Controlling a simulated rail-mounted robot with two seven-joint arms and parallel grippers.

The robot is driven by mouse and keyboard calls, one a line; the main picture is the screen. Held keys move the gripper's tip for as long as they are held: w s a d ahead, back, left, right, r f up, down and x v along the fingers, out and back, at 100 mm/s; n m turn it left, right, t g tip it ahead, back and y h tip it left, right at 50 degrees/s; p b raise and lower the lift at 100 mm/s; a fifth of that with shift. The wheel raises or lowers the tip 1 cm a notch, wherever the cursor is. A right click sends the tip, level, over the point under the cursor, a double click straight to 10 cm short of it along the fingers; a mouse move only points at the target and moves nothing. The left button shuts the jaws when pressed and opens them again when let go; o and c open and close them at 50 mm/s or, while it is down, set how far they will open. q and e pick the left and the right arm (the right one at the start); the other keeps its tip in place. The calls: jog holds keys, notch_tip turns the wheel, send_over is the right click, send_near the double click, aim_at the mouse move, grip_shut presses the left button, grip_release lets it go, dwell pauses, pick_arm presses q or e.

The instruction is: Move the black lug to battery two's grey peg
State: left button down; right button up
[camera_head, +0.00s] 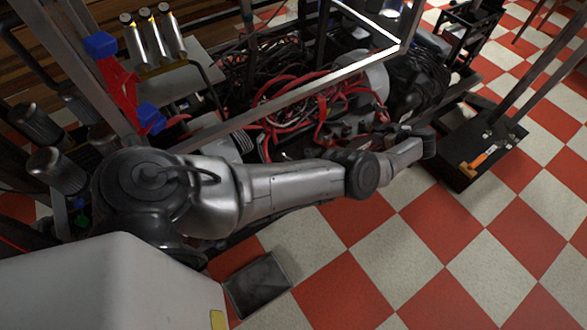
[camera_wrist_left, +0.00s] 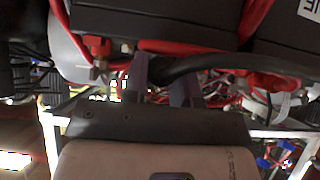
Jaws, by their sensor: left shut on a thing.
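My left gripper (camera_wrist_left: 166,82) shows in the left wrist view with its two dark fingers on a thick black cable (camera_wrist_left: 215,60). The black lug at the cable's end is hidden between or behind the fingers. Two black battery cases (camera_wrist_left: 160,18) fill the top of that view. A metal peg (camera_wrist_left: 98,65) with a red fitting stands left of the fingers, apart from them. I cannot tell which battery it belongs to, and I cannot make out a grey peg. In the head view my left arm reaches right across the frame, and its fingers are hidden. My right gripper is not in view.
A metal frame bar (camera_head: 300,92) runs above tangled red and black cables (camera_head: 310,100). A black tray (camera_head: 465,145) with an orange-handled tool (camera_head: 483,157) lies at the right. The checkered floor (camera_head: 400,250) in front is mostly clear.

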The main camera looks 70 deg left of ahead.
aim_at(377, 130)
pick_arm(q)
jog(key=shift+s+a, duration=0.25)
jog(key=shift+a, duration=0.45)
jog(key=shift+s+a, duration=0.2)
jog(key=shift+a, duration=0.5)
jog(key=c, duration=0.8)
grip_release()
jog(key=shift+r, duration=0.1)
jog(key=shift+w+d+r+p, duration=0.1)
jog(key=shift+d+r+p, duration=0.15)
jog(key=shift+p, duration=0.2)
jog(key=shift+p+v, duration=2.9)
jog(key=shift+v, duration=3.55)
